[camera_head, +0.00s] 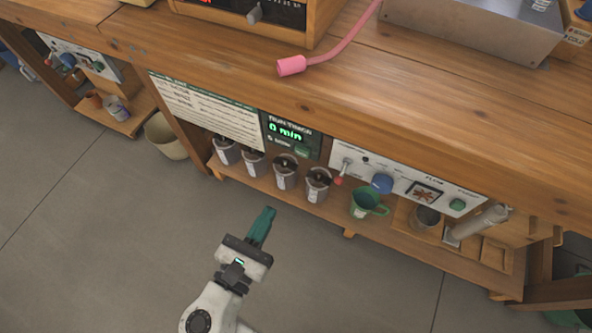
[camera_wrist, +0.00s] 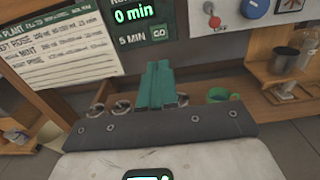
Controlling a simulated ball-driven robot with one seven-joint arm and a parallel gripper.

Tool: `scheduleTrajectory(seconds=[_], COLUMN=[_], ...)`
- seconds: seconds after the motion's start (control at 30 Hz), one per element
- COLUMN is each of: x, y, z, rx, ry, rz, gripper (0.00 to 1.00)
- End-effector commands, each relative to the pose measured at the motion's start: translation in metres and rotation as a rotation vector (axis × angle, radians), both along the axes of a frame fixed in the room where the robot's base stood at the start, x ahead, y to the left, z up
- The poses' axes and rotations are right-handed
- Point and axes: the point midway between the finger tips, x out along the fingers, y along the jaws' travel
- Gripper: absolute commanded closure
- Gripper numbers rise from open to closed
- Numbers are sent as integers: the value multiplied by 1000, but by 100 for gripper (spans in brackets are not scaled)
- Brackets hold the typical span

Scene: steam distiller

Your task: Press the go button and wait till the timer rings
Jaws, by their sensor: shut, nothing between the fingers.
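The timer panel (camera_head: 291,122) is a dark green display on the front of the wooden bench and reads "0 min" in bright green. In the wrist view the display (camera_wrist: 134,13) also reads "0 min", with "5 MIN" below it. My gripper (camera_head: 267,212) has green fingers, shut and empty, in front of the bench and below the panel. In the wrist view the fingertips (camera_wrist: 159,66) appear below the GO button, apart from it.
A printed list (camera_head: 205,108) is left of the panel. A white control panel (camera_head: 405,178) with a blue knob (camera_head: 382,183) and a lever is to the right. A pink hose (camera_head: 325,58) lies on the benchtop.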

Motion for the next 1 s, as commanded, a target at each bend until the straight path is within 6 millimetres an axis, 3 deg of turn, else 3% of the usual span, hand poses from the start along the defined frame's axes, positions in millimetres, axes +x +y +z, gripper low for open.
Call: scheduleTrajectory(seconds=[0.47,1.0], x=[6,96], y=[-1,-35], z=[0,-2], rx=[-5,-4], ry=[-3,-4], rz=[3,0], gripper=[100,100])
